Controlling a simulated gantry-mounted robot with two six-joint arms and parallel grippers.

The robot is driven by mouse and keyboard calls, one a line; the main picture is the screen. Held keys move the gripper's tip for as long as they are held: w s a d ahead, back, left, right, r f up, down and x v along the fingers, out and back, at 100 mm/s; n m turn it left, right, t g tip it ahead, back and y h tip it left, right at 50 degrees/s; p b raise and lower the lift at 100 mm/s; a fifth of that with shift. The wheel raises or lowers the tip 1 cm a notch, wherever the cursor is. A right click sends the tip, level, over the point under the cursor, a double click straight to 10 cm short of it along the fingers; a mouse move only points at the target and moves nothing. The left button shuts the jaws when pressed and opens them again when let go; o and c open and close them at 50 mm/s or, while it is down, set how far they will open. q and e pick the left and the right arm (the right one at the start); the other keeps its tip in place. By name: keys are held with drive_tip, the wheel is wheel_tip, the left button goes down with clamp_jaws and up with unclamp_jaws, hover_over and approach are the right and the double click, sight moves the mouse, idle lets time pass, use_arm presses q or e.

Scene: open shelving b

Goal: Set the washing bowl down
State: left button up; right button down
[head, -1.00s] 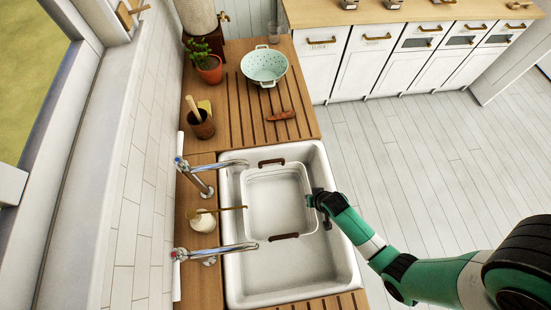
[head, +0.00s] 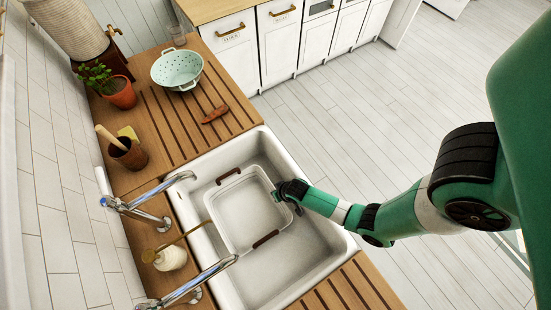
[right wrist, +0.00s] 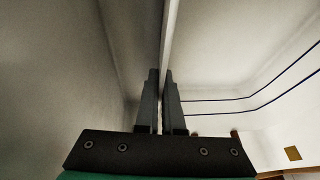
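The washing bowl (head: 246,214) is a white rectangular basin with brown handles at two opposite ends. In the head view it is inside the white sink (head: 318,262), towards its far part, and looks empty. My right gripper (head: 279,192) is at the bowl's right rim. In the right wrist view the gripper's two fingers (right wrist: 161,85) are close together with the thin pale bowl wall (right wrist: 168,40) between them. Whether the bowl's underside touches the sink floor is hidden. My left gripper is not in view.
Two chrome taps (head: 150,196) (head: 205,280) reach over the sink's left side, near a soap bottle (head: 171,258) and brush. The grooved wooden drainboard (head: 185,125) behind holds a mint colander (head: 177,68), a brown brush (head: 215,114), a pot (head: 127,154) and a plant (head: 119,92).

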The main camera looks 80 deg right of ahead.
drive_tip(key=shift+w, duration=0.15)
drive_tip(key=shift+f, duration=0.2)
drive_tip(key=c, duration=1)
unclamp_jaws()
drive_tip(key=shift+c, duration=0.2)
drive_tip(key=shift+r, duration=0.15)
